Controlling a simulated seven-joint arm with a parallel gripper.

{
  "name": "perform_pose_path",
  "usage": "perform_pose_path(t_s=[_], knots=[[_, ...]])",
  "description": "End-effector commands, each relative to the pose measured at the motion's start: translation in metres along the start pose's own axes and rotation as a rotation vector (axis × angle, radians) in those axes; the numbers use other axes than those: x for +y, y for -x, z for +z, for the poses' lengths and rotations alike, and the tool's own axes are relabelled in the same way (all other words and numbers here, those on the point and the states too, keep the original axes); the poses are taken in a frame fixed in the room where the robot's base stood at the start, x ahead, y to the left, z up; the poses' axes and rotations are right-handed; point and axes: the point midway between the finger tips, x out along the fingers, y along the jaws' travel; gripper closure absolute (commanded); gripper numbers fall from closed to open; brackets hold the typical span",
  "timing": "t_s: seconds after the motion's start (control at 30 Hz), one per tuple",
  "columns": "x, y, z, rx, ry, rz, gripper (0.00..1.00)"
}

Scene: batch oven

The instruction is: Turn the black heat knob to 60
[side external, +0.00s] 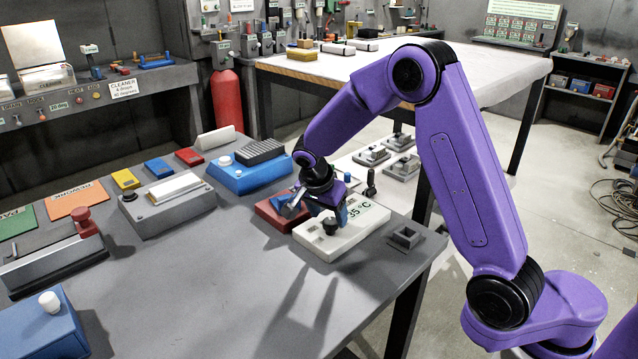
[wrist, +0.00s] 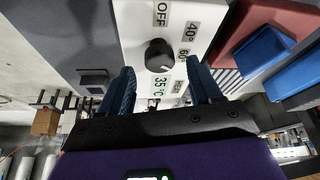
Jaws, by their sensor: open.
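The black heat knob (wrist: 159,55) sits on a white panel (wrist: 134,22) marked OFF, 40°, 60° and 35 °C, with another label partly covered by a finger. A small white mark on the knob faces the lower right in the wrist view. In the side view the knob (side external: 330,226) stands on the white unit (side external: 352,238). My gripper (wrist: 161,72) is open, its blue fingers apart on either side just short of the knob in the picture. In the side view my gripper (side external: 318,206) is over the unit; contact with the knob cannot be told.
A red box (side external: 268,214) is close to the white unit's left, and a blue box (side external: 240,180) stands behind. A small grey block (side external: 404,237) is at the right near the table edge. The table's front middle (side external: 190,290) is clear.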

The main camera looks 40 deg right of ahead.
Motion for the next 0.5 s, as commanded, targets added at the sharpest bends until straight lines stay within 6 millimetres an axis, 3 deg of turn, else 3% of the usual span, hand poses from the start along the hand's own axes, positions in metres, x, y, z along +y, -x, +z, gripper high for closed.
perform_pose_path(t_s=[0.5], knots=[[-0.001,0.11,0.0,-0.001,-0.001,-0.005,0.36]])
